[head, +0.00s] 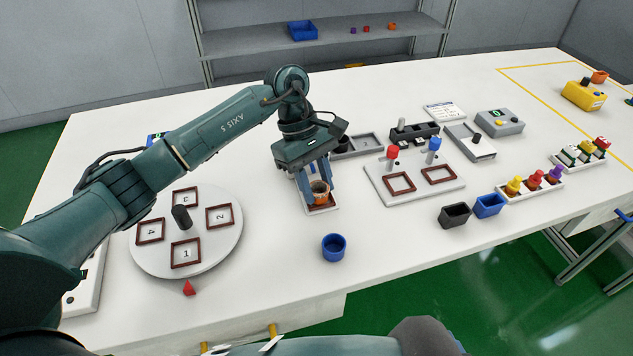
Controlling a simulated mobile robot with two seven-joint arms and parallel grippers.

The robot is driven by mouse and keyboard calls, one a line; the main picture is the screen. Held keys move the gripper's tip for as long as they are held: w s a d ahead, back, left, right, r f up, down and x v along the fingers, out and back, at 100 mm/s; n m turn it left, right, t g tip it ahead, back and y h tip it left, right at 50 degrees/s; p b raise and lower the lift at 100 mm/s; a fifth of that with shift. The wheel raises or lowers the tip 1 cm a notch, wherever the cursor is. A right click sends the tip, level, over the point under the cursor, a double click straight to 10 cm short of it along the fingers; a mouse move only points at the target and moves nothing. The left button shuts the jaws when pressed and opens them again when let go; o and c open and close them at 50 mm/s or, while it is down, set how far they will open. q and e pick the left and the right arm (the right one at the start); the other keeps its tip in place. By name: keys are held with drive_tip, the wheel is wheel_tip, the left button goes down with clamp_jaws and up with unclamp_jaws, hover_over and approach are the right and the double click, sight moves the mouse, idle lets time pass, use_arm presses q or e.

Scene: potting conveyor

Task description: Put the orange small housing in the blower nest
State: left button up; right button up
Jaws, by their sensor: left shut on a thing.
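My left gripper (319,186) points down over the middle of the table, its blue fingers shut on the orange small housing (320,197). The housing is upright, and the fingers hide part of its sides. Just under it is a small pale plate with a red-brown frame (323,209). I cannot tell whether the housing touches this plate. No label shows which place is the blower nest. My right gripper is not in view.
A round turntable (217,254) with numbered frames is at left. A blue cup (334,247) stands in front of the gripper. To the right are a two-frame board (415,187) with red and blue knobs, a black bin (454,215) and a blue bin (489,206).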

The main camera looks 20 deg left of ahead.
use_arm(q)
drive_tip(key=shift+s+f+b, duration=0.2)
drive_tip(key=shift+f+b, duration=0.25)
drive_tip(key=shift+f, duration=0.3)
drive_tip(key=o, duration=1.1)
drive_tip(key=shift+w+f, duration=0.1)
drive_tip(key=shift+a, duration=0.15)
drive_tip(key=d+b+v, duration=0.1)
drive_tip(key=v, duration=1.3)
drive_tip(key=shift+r, duration=0.45)
